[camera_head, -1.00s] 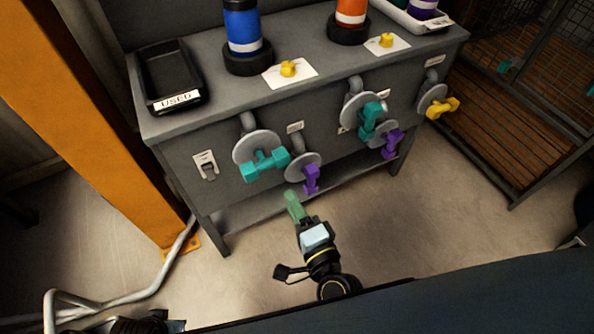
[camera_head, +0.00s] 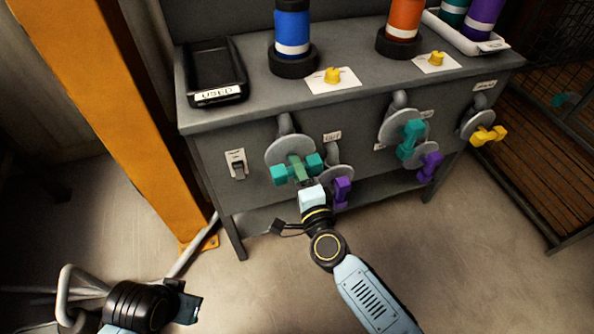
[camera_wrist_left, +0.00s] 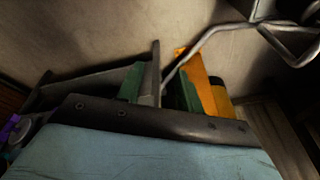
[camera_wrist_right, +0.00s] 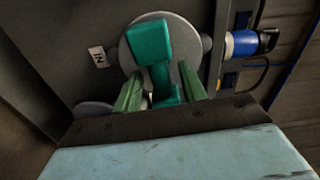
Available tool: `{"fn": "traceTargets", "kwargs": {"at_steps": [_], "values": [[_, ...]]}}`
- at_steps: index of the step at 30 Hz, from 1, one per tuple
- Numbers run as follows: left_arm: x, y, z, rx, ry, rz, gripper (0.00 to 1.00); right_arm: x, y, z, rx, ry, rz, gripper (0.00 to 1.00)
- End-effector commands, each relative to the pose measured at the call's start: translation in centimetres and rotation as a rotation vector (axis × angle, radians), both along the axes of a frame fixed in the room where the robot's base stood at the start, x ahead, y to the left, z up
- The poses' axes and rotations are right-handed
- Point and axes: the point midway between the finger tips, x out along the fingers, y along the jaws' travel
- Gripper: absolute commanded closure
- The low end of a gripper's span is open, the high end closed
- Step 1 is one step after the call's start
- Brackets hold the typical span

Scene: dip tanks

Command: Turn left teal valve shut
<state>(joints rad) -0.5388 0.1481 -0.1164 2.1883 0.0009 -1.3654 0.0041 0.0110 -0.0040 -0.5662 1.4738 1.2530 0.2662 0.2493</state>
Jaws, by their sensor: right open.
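The left teal valve (camera_head: 279,175) has a bar handle in front of a round grey disc (camera_head: 283,147) on the tank bench's front. Its bar lies nearly level, right end slightly higher, in the head view. My right gripper (camera_head: 302,178) is at the middle of this handle. In the right wrist view, the green fingers (camera_wrist_right: 160,92) are open, one on each side of the teal handle (camera_wrist_right: 150,42). Contact cannot be told. My left gripper (camera_head: 187,308) is low at the left, away from the bench. Its fingers (camera_wrist_left: 160,90) are apart and empty in the left wrist view.
A purple valve (camera_head: 342,190) is close to the right of my right gripper. Another teal valve (camera_head: 411,138), a second purple one (camera_head: 431,165) and a yellow one (camera_head: 488,136) are farther right. An orange post (camera_head: 115,110) and grey pipes (camera_head: 75,285) stand at the left.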

Motion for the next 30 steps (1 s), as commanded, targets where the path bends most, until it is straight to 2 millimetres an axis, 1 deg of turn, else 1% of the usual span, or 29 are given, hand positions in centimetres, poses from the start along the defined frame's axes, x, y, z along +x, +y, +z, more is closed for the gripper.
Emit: {"fn": "traceTargets", "kwargs": {"at_steps": [1, 4, 13, 14, 23, 27, 30], "values": [[-0.02, -0.12, 0.23, -0.003, -0.003, 0.000, 0.64, 0.52, 0.20, -0.04, 0.000, -0.001, 0.000, 0.58], [-0.07, -0.23, 0.63, -0.005, -0.004, 0.000, 0.64, 1.11, 0.40, -0.01, 0.001, 0.000, 0.000, 0.58], [-0.08, -0.28, 0.86, -0.005, -0.005, 0.000, 0.64, 1.31, 0.46, 0.03, 0.001, 0.000, 0.000, 0.58], [-0.08, -0.28, 0.86, -0.005, -0.005, 0.000, 0.64, 1.31, 0.46, 0.02, 0.001, 0.000, 0.000, 0.59], [-0.08, -0.29, 0.85, -0.005, -0.005, 0.000, 0.64, 1.29, 0.44, 0.01, 0.001, 0.000, 0.000, 0.99], [-0.09, -0.29, 0.81, -0.005, -0.005, 0.000, 0.64, 1.28, 0.45, 0.00, 0.010, 0.003, 0.000, 1.00], [-0.14, -0.29, 0.75, -0.006, -0.003, 0.000, 0.64, 1.28, 0.47, -0.02, 0.049, 0.017, 0.001, 1.00]]}}
